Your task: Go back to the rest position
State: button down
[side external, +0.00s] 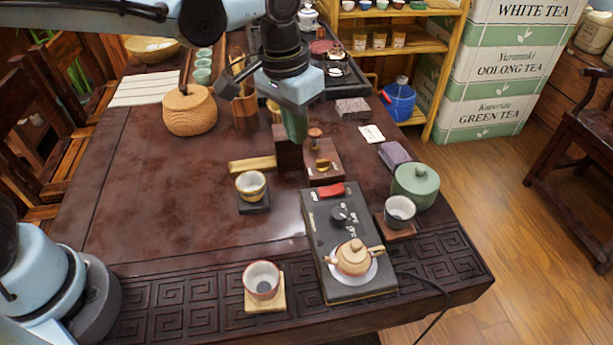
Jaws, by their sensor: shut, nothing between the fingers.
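My gripper (297,138) hangs from my blue and black arm over the back middle of the dark wooden table (150,220). It points down, and its narrow greenish fingers are shut with nothing held. In the picture its tips lie just in front of a dark brown block and left of a wooden stand (324,172) with small fittings. I cannot tell the exact gap between the tips and these things.
A black heater (350,285) carries a clay teapot (354,257) at the front. Cups (263,279), (251,185), (400,211) stand around it. A green lidded jar (415,186) is at right, a woven pot (190,110) at left. The table's left middle is clear.

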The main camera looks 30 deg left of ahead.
jog(key=s+a+n+t, duration=0.1)
jog(key=s+a+t, duration=0.2)
jog(key=s+a, duration=0.2)
jog(key=s+a+n+t, duration=0.1)
jog(key=s+a+t, duration=0.2)
jog(key=a, duration=0.8)
jog(key=shift+s+y, duration=0.3)
jog(key=shift+s, duration=0.9)
